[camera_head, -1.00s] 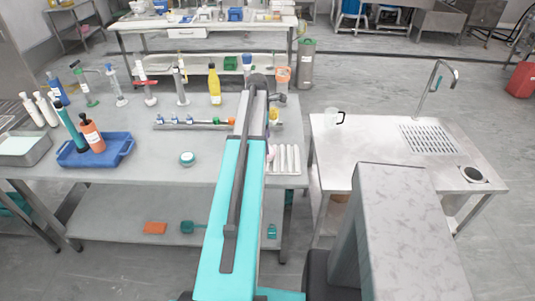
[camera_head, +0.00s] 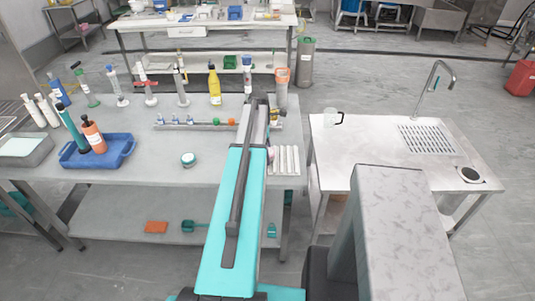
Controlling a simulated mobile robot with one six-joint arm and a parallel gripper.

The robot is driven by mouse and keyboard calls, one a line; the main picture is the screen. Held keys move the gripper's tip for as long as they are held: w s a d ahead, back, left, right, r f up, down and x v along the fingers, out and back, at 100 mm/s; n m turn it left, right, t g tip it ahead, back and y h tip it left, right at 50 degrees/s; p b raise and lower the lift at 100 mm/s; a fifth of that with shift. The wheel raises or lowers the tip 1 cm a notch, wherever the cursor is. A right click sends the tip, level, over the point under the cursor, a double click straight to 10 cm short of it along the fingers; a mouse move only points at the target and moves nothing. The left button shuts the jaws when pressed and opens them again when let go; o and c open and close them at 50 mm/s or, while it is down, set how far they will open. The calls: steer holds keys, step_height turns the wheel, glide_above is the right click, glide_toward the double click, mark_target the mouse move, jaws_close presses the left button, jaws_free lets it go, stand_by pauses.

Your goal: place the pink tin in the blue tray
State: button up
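The blue tray (camera_head: 122,148) sits at the left of the grey table. It holds an orange bottle (camera_head: 94,138) and a tall teal bottle (camera_head: 71,128), with bare room at its right end. A small pinkish thing (camera_head: 272,154) shows just right of my teal arm, beside the white rolls. It may be the pink tin, but my arm partly covers it and I cannot be sure.
A small teal-and-white round tin (camera_head: 189,159) stands mid-table. A rack with small items (camera_head: 195,124), a yellow bottle (camera_head: 214,85) and lab stands are behind. White rolls (camera_head: 286,159) lie at the right. The sink table (camera_head: 360,150) is beyond a gap. The table's front middle is clear.

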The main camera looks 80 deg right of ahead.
steer(key=shift+c, duration=0.3)
steer(key=c, duration=1.2)
steer(key=shift+r, duration=0.1)
steer(key=shift+r+b, duration=1.05)
steer(key=shift+r, duration=0.6)
steer(key=shift+w+a+r+b, duration=0.25)
steer(key=shift+w+a+b, duration=0.35)
steer(key=shift+a, duration=2)
steer(key=shift+w+a+r+b, duration=0.2)
steer(key=shift+w+a+b, duration=0.45)
steer(key=shift+a, duration=2)
steer(key=shift+w+a+r+b, duration=0.3)
steer(key=shift+a+b, duration=0.55)
steer(key=shift+a, duration=1.75)
